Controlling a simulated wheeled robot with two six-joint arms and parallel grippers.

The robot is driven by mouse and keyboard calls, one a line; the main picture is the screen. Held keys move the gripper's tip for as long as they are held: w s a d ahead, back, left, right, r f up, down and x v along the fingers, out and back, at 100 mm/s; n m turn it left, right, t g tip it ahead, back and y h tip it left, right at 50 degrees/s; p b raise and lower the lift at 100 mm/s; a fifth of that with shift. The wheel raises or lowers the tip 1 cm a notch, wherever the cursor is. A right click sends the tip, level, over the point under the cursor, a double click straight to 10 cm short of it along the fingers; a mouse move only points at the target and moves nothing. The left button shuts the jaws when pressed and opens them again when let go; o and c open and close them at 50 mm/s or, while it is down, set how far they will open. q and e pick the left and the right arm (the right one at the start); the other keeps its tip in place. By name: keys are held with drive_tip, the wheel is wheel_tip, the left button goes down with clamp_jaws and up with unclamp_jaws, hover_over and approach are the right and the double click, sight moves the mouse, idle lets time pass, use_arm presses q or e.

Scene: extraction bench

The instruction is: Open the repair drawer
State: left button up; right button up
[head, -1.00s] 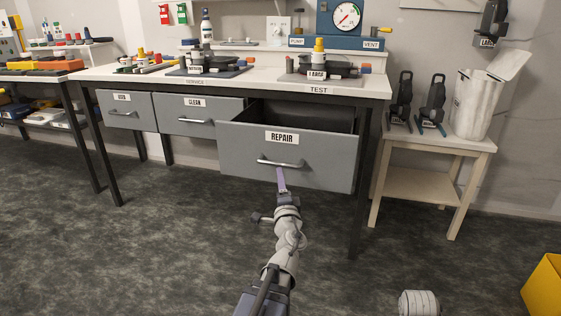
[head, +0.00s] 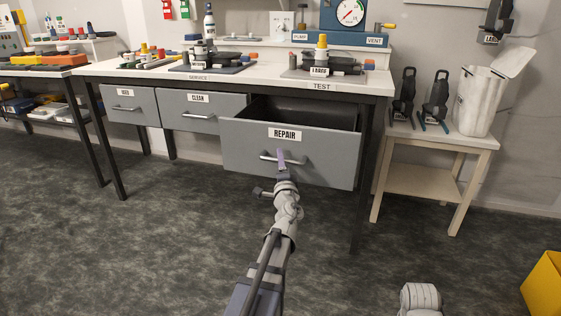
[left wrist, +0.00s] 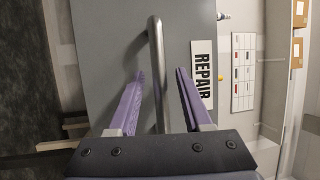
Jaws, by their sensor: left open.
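The grey repair drawer (head: 240,150), labelled REPAIR, sits under the right part of the bench. It stands pulled out, with its dark inside showing behind the front panel. Its silver bar handle (head: 268,157) is on the front, and it also shows in the left wrist view (left wrist: 155,40). My left gripper (head: 281,157) is at the handle. In the left wrist view my left gripper's purple fingers (left wrist: 160,75) are open, one on each side of the bar, with gaps visible. My right gripper is not in view.
The used drawer (head: 130,108) and clean drawer (head: 200,113) are shut to the left. A small wooden table (head: 425,183) stands close on the right. A yellow bin (head: 545,285) is at the lower right. The floor before the bench is mostly clear.

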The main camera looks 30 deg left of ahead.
use_arm(q)
drive_tip(key=shift+c, duration=0.4)
clamp_jaws()
idle(0.9)
